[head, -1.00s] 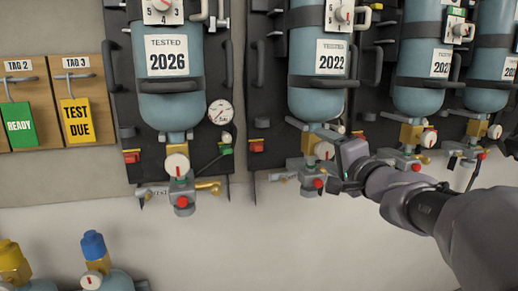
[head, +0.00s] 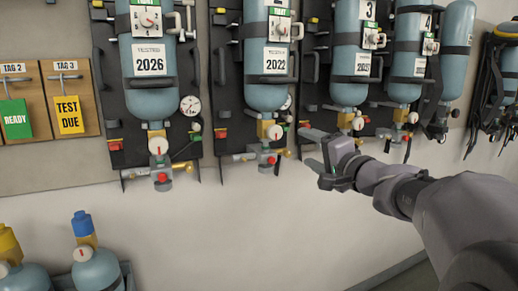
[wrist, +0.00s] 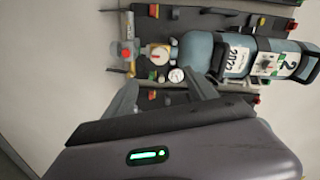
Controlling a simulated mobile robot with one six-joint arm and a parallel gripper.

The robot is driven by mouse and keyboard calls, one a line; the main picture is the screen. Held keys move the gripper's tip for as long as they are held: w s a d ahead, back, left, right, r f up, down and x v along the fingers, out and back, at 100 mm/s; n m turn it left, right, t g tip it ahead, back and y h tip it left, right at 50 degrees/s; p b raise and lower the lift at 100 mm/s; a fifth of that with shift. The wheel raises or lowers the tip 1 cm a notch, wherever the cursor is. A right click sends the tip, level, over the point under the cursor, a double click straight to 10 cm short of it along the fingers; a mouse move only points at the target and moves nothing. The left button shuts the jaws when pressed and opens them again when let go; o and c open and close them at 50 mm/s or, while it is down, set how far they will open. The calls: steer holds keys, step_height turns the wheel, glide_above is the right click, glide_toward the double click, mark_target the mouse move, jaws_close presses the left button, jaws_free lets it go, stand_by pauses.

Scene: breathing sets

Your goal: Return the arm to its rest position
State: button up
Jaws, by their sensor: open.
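My gripper (head: 312,150) is open and empty. In the head view it stands out in front of the wall, right of the valve under the cylinder marked 2022 (head: 267,85) and below the rack of cylinders. My grey arm reaches in from the lower right. In the wrist view the two fingers of my gripper (wrist: 160,92) are spread apart, with the 2022 set (wrist: 238,55) lying sideways beyond them. Nothing is held between the fingers.
Cylinders on dark backplates line the wall, including one marked 2026 (head: 150,85). At left hang a green READY tag (head: 16,118) and a yellow TEST DUE tag (head: 69,114). Blue-capped (head: 97,268) and yellow-capped (head: 18,272) cylinders stand lower left. The wall below the rack is bare.

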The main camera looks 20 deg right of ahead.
steer(key=shift+w, duration=0.1)
steer(key=shift+a, duration=0.1)
steer(key=s+a+f+n+g+y, duration=0.2)
steer(key=s+a+f, duration=0.15)
steer(key=a, duration=0.35)
steer(key=s+a+f+n+g+y, duration=0.1)
steer(key=s+a+f+n+g, duration=0.2)
steer(key=a, duration=0.4)
steer(key=s+a+f+n+g+y, duration=0.1)
steer(key=s+a+f+g+y, duration=0.15)
steer(key=s+a, duration=0.35)
steer(key=s+a+f+n+g+h, duration=0.3)
steer(key=s+f+g+h, duration=0.1)
steer(key=s+f, duration=1.1)
steer(key=shift+s+f+g+h, duration=0.15)
steer(key=shift+s+g+h, duration=0.3)
steer(key=shift+s, duration=0.6)
